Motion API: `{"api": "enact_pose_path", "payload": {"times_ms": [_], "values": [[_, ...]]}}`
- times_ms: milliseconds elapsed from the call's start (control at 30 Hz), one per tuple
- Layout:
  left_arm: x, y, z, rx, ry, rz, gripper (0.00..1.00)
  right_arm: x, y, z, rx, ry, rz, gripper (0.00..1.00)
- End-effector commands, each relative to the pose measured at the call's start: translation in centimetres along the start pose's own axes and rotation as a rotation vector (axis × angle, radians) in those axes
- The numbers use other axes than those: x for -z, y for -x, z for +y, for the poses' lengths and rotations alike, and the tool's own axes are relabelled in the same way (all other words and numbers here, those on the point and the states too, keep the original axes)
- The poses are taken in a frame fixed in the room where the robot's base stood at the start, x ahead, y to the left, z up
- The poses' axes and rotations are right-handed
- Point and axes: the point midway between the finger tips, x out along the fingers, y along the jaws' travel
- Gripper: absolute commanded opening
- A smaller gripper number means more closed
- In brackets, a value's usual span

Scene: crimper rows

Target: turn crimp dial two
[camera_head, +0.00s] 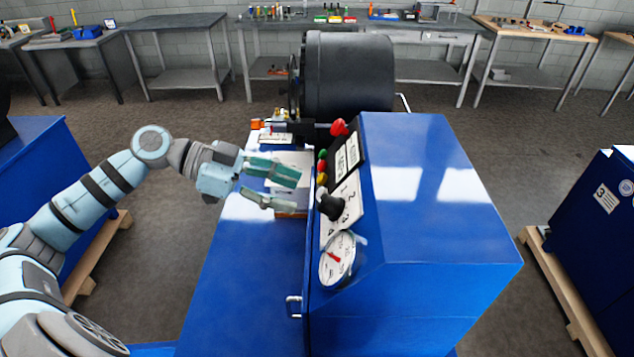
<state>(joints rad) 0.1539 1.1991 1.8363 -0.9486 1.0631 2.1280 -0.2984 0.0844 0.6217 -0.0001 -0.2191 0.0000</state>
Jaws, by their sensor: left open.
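The blue crimper (440,235) stands in the middle of the head view with its panel facing left. On the panel is a black dial knob (331,206) on a white numbered plate (350,198). My left gripper (297,191) comes in from the left with its fingers apart and empty. Its fingertips are just left of the panel, a little up and left of the knob in the picture, with a visible gap to it. The knob's pointer setting is too small to read. My right gripper is not in view.
Below the knob is a round gauge (338,258) with a red needle. Above it are a red mushroom button (339,127) and small coloured buttons (322,166). A black drum (348,72) stands behind. Other blue machines (600,225) flank this one, with floor between.

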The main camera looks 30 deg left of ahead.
Motion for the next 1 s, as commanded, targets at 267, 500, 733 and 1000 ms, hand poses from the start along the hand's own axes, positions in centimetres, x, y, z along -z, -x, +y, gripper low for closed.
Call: {"api": "enact_pose_path", "payload": {"times_ms": [267, 500, 733, 1000], "values": [[-0.2, -5.3, -0.1, 0.001, -0.001, 0.004, 0.51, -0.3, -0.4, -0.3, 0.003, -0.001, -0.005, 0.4], [-0.4, -6.6, -0.1, 0.004, 0.001, -0.002, 0.51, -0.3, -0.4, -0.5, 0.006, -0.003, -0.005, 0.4], [-0.4, -6.6, -0.1, 0.004, 0.001, -0.003, 0.38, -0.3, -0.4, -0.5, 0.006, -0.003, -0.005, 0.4], [-0.4, -6.6, -0.1, 0.004, 0.001, -0.003, 0.03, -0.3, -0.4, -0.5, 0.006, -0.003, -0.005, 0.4]]}}
